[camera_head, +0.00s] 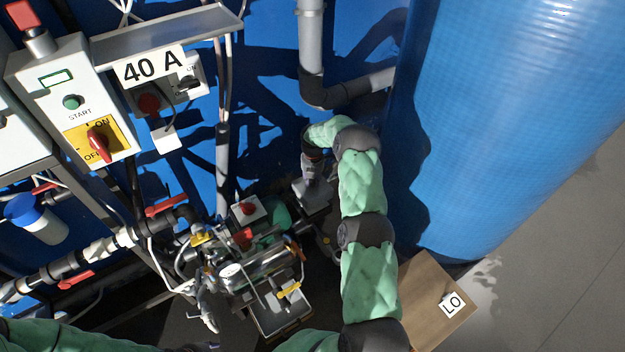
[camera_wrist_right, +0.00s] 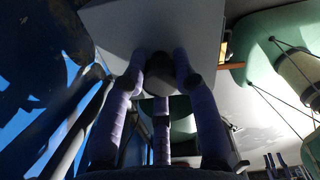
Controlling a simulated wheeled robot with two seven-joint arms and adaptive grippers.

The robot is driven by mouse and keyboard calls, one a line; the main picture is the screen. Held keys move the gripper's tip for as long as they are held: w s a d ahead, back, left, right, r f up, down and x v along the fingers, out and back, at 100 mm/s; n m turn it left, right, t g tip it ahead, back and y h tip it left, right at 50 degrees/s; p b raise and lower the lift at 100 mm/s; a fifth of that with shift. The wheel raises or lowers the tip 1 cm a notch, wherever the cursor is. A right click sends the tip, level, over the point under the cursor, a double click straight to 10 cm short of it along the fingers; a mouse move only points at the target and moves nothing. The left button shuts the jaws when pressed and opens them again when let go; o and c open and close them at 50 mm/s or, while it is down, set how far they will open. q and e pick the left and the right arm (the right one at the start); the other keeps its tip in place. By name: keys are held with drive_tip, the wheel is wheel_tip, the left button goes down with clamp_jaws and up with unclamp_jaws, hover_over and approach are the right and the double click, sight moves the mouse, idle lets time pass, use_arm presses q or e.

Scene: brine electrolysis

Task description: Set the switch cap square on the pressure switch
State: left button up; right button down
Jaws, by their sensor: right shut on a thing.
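My right gripper (camera_head: 311,172) reaches down beside the pump set, behind my right arm. It is shut on the switch cap (camera_head: 313,198), a pale grey box. In the right wrist view the fingers (camera_wrist_right: 161,82) close around a dark round knob under the broad grey face of the cap (camera_wrist_right: 150,25). I cannot tell whether the cap is touching anything below it. I cannot make out the pressure switch; the cap and my arm cover that area.
A green motor (camera_head: 277,214) and a red-button box (camera_head: 248,209) stand close left of the cap. A big blue tank (camera_head: 500,110) is to the right, a grey pipe (camera_head: 312,45) behind. A cardboard box (camera_head: 425,290) marked LO lies at front right.

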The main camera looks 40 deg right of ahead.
sight(313, 188)
drive_tip(key=shift+f+b, duration=1.4)
drive_tip(key=shift+f, duration=0.85)
drive_tip(key=shift+f+b, duration=0.6)
drive_tip(key=shift+b, duration=0.05)
drive_tip(key=c, duration=0.9)
unclamp_jaws()
wheel_tip(313, 188, up, 12)
